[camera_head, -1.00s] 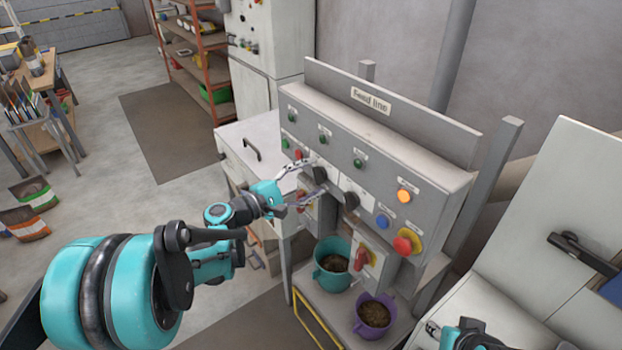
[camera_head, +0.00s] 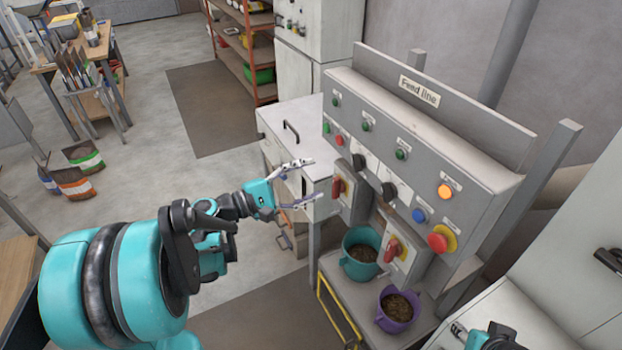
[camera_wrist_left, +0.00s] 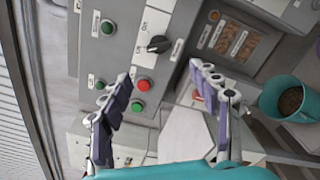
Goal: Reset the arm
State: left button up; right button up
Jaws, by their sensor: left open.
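My left gripper (camera_head: 308,182) is open and empty, in front of the left part of the feed line panel (camera_head: 465,170). It also shows in the left wrist view (camera_wrist_left: 165,95), its two fingers spread. Between and beyond the fingers in that view are a red button (camera_wrist_left: 142,85), a green button (camera_wrist_left: 137,107) and a black rotary knob (camera_wrist_left: 159,44). No finger appears to touch the panel.
A teal bucket (camera_head: 347,262) and a purple bucket (camera_head: 382,318), both with dark contents, stand below the panel. A white cabinet (camera_head: 285,130) stands behind the left gripper. Open floor (camera_head: 150,165) lies to the left.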

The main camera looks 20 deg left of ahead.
pick_arm(q)
jog(key=s+d+f+m+g+y, duration=0.55)
jog(key=s+d+f+m, duration=0.25)
jog(key=d, duration=0.3)
jog(key=s+a+f+m+g+y, duration=0.1)
jog(key=s+a+f+m+y, duration=0.2)
jog(key=s+m+y, duration=0.2)
jog(key=s+m, duration=0.3)
jog(key=shift+s+a+m, duration=0.3)
jog(key=shift+s+a, duration=0.05)
